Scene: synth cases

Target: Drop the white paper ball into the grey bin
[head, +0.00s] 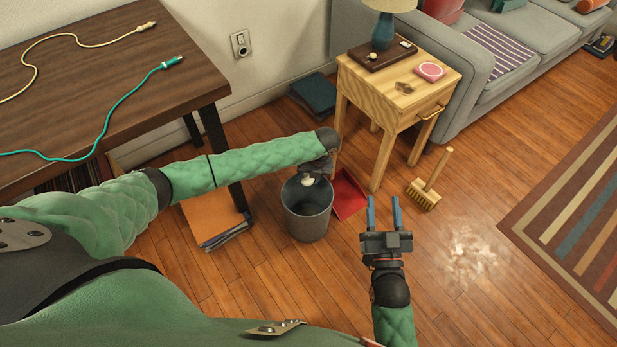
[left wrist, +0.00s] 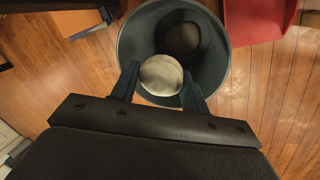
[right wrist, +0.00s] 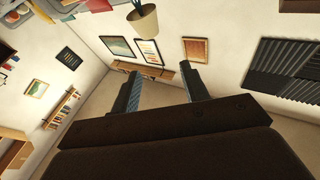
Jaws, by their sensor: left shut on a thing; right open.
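The white paper ball (left wrist: 161,75) is between the two fingers of my left gripper (left wrist: 160,88), which is shut on it. In the left wrist view the ball shows in front of the open mouth of the grey bin (left wrist: 218,30). In the head view the ball (head: 308,181) shows just below my left gripper (head: 312,174), over the bin's (head: 307,222) opening. The bin stands upright on the wooden floor, and a dark round patch shows inside it. My right gripper (head: 383,212) is open and empty, right of the bin; its fingers also show in the right wrist view (right wrist: 160,90).
A red dustpan (head: 347,195) lies right of the bin, and a hand brush (head: 427,187) stands farther right. A wooden side table (head: 385,100) with a lamp stands behind. Orange folders (head: 210,218) lie left of the bin, by the dark desk (head: 100,80). Pale dust (head: 470,250) marks the floor.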

